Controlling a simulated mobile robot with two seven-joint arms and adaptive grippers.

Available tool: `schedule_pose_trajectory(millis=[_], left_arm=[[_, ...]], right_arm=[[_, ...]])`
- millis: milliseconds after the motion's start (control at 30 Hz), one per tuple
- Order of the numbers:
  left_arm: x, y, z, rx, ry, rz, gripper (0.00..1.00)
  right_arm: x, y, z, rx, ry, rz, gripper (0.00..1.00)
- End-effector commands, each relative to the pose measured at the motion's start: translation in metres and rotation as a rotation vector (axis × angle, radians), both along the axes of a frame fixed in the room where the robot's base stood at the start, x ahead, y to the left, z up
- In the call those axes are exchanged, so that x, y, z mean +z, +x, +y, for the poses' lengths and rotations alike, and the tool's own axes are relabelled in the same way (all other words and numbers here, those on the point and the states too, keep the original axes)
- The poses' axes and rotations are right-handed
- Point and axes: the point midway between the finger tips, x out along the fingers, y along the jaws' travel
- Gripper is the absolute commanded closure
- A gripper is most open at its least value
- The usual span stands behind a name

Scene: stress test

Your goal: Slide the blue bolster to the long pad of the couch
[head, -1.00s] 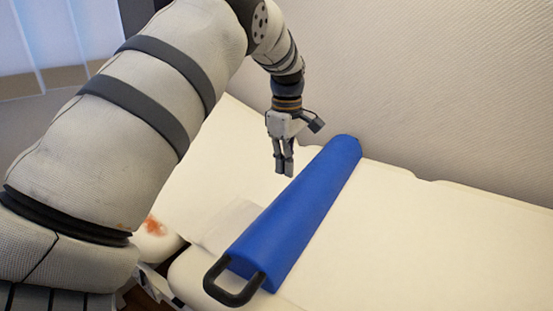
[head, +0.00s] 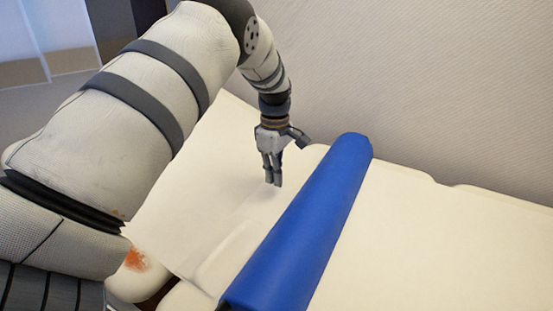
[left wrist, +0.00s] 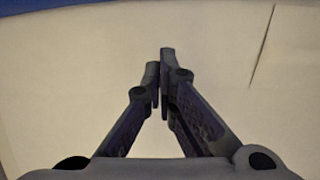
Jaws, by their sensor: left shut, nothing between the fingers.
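The blue bolster (head: 305,235) lies across the cream couch, running from the lower middle of the head view up toward the wall. Its near end is cut off by the frame's lower edge. The long pad (head: 430,245) of the couch spreads to the right of and under the bolster. My left gripper (head: 273,184) is shut and empty, pointing down to the left of the bolster's far half, apart from it. In the left wrist view, the shut fingers (left wrist: 160,55) show over cream surface, and a strip of the bolster (left wrist: 60,12) crosses the top left. My right gripper is not in view.
A patterned wall (head: 420,90) runs behind the couch. The pad right of the bolster is clear.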

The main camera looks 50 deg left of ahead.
Motion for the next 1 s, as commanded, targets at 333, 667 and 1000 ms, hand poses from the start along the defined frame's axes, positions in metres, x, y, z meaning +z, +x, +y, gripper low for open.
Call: schedule_pose_trajectory(millis=[333, 667, 1000], left_arm=[[-0.015, 0.01, -0.034, -0.001, 0.0, -0.003, 1.0], [-0.016, 0.011, -0.038, 0.0, 0.0, -0.001, 1.0], [-0.013, 0.028, -0.091, -0.006, 0.001, -0.005, 1.0]], right_arm=[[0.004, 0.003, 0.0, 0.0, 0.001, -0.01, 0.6], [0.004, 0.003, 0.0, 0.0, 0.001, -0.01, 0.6], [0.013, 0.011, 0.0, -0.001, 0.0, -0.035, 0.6]])
